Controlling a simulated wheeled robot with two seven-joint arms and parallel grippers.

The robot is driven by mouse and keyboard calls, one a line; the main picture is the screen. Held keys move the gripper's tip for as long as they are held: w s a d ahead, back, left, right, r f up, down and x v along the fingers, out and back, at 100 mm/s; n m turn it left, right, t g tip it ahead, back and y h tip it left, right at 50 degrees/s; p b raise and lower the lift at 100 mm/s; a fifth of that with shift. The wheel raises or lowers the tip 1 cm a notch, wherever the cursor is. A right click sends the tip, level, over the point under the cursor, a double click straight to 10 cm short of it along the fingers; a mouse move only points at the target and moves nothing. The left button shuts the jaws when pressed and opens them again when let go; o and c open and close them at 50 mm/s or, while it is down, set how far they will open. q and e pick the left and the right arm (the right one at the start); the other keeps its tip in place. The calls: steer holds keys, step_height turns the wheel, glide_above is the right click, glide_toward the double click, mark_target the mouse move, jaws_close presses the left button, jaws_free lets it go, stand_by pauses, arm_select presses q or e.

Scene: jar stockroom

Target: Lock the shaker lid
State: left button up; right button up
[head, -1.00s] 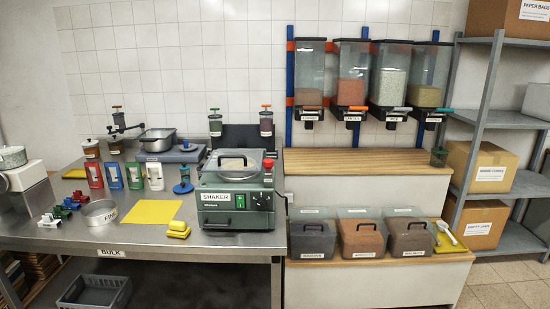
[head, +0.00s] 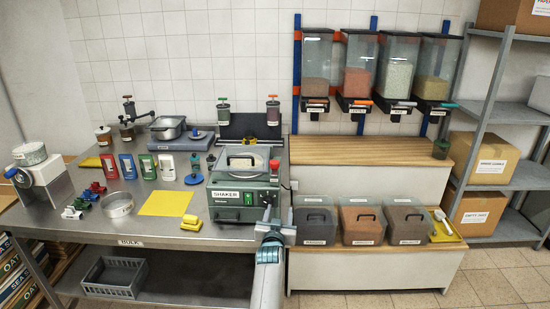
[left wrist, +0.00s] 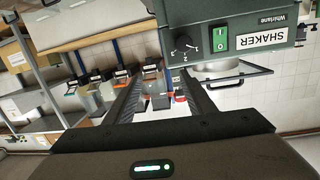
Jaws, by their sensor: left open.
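The shaker (head: 243,206) is a grey-green box at the right end of the steel bench. Its lid (head: 240,164), with a dark handle, lies over the top; I cannot tell whether it is latched. A red knob (head: 274,164) shows at the lid's right side. My left gripper (head: 275,216) is open and empty, just in front of the shaker's right front corner. In the left wrist view the shaker (left wrist: 225,35) appears upside down, with its dial and green switch, beside the gripper's spread fingers (left wrist: 160,98). My right gripper is not in view.
Left of the shaker are a yellow mat (head: 166,203), a yellow block (head: 191,222) and several small containers. To the right, lidded bins (head: 316,225) stand on a wooden step below several dispensers (head: 371,65). A grey crate (head: 114,277) is under the bench.

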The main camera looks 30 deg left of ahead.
arm_select(q)
steer(key=w+a+r+n+y+p, duration=0.1)
steer(key=a+r, duration=0.2)
steer(key=r, duration=0.7)
steer(key=shift+w+a+n+y, duration=0.3)
steer(key=shift+w+a+y, duration=0.05)
steer(key=shift+y, duration=0.05)
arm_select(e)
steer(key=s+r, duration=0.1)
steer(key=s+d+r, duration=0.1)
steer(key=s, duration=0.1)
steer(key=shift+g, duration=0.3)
arm_select(q)
steer(key=shift+r, duration=0.1)
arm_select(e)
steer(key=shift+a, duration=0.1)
